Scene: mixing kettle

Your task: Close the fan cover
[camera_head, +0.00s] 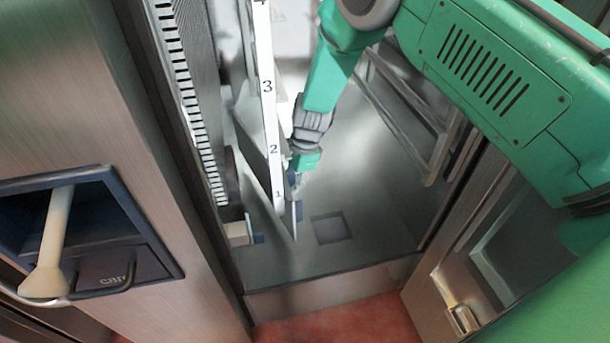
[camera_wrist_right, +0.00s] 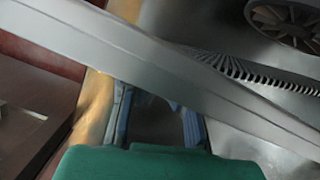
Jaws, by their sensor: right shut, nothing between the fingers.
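The fan cover (camera_head: 268,110) is a tall pale panel seen almost edge-on, with the numbers 1, 2 and 3 along its edge. It stands swung out from the vented wall on its left, with a gap between. My right gripper (camera_head: 297,190) is low in the opening, just right of the cover's lower end; contact cannot be told. It is shut with nothing held. In the right wrist view, the cover's grey edge (camera_wrist_right: 140,48) crosses in front of my blue fingers (camera_wrist_right: 155,118). The dark round fan (camera_wrist_right: 288,22) shows behind. My left gripper is out of view.
A slotted strip (camera_head: 185,95) runs down the wall left of the cover. A metal cabinet with a dark recess and a pale handle (camera_head: 55,240) stands at the left. An open door with a latch (camera_head: 463,318) is at the right. The metal floor (camera_head: 370,225) right of my gripper is clear.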

